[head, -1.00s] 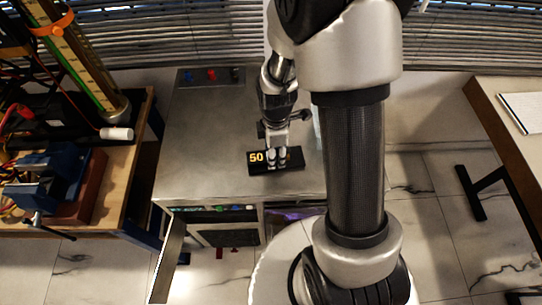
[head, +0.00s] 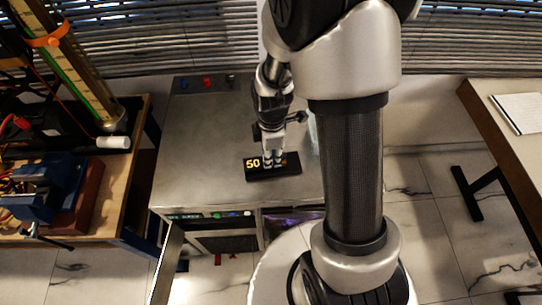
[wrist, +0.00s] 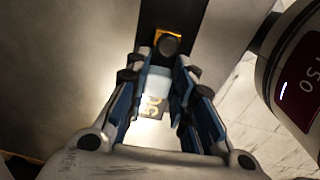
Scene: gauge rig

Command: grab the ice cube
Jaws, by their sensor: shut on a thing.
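My gripper (head: 273,163) points down over a small black display block (head: 256,174) with lit yellow digits, "50", on the grey cabinet top. In the wrist view my gripper (wrist: 155,92) has its two blue-lined fingers closed in on a pale, translucent block (wrist: 158,80), which looks like the ice cube. Yellowish digits show at its lower end, between the fingers. In the head view the fingers hide the cube, and I cannot tell whether it is clear of the display block.
The grey cabinet top (head: 205,140) is mostly bare, with small coloured knobs (head: 208,81) at its back edge. A workbench with a blue vise (head: 45,190) is at left. A white table (head: 500,85) is at right. A cabinet door (head: 166,265) hangs open in front.

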